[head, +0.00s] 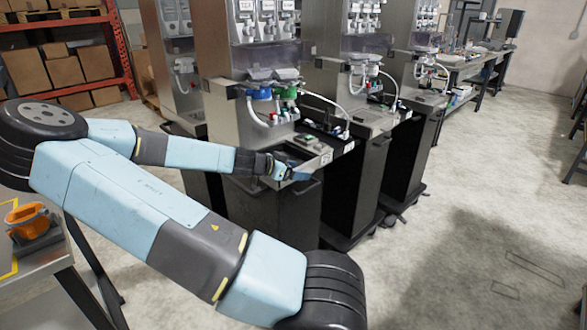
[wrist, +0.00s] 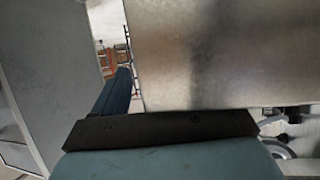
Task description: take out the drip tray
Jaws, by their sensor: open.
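The nearest dispenser (head: 222,112) is a grey metal unit with bottles, hoses and a front ledge above a black cabinet (head: 265,212). My gripper (head: 292,171) is at this front ledge, beside its metal edge. It is open, and I see nothing held in it. The drip tray cannot be clearly told apart from the ledge; my arm and gripper hide part of that area. In the wrist view, a blue finger (wrist: 117,88) lies along the left of a large, plain metal surface (wrist: 225,50). I cannot tell whether they touch.
More dispensers (head: 357,70) stand in a row behind, with hoses on their fronts. A bench (head: 470,58) stands at the back right. An orange cup-like part (head: 27,218) sits on a table at the left edge. The floor (head: 470,190) on the right is clear.

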